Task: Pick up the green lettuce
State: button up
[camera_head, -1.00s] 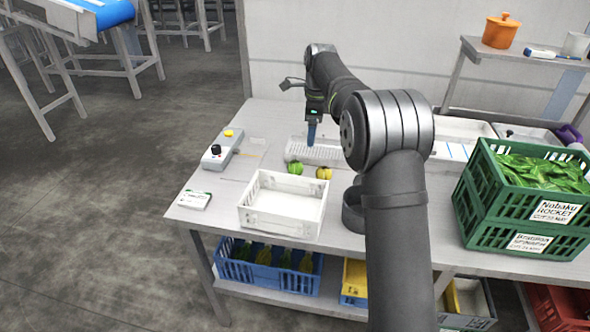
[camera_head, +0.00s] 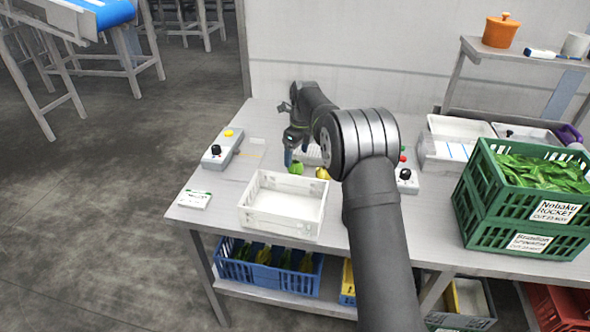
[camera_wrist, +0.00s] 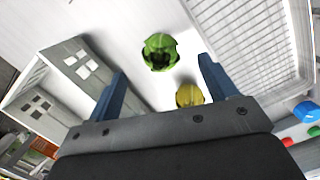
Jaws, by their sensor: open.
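The green lettuce (camera_head: 296,168) lies on the table just behind the white crate. In the wrist view the lettuce (camera_wrist: 160,52) is ahead of my gripper, between the lines of the two blue fingers and apart from them. My gripper (camera_head: 293,156) is open and empty, above and close to the lettuce; its spread fingers (camera_wrist: 164,82) also show in the wrist view. A yellow-green vegetable (camera_head: 322,173) lies right of the lettuce, partly hidden by my arm in the head view. In the wrist view it (camera_wrist: 189,95) is nearer the right finger.
The white crate (camera_head: 283,222) stands in front of the lettuce and looks empty. A grey control box (camera_head: 216,158) is at left. A perforated white tray (camera_wrist: 262,45) lies beside the vegetables. Green crates (camera_head: 480,200) of leaves stand at right. The table's left front is mostly clear.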

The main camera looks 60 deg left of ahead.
aim_at(296, 161)
jog(key=shift+s+a+f, duration=0.1)
jog(key=shift+a+f, duration=0.05)
jog(key=shift+f, duration=1.55)
jog(key=shift+a+f, duration=0.15)
jog(key=shift+f, duration=1.5)
jog(key=c, duration=1.1)
jog(key=shift+r, duration=0.15)
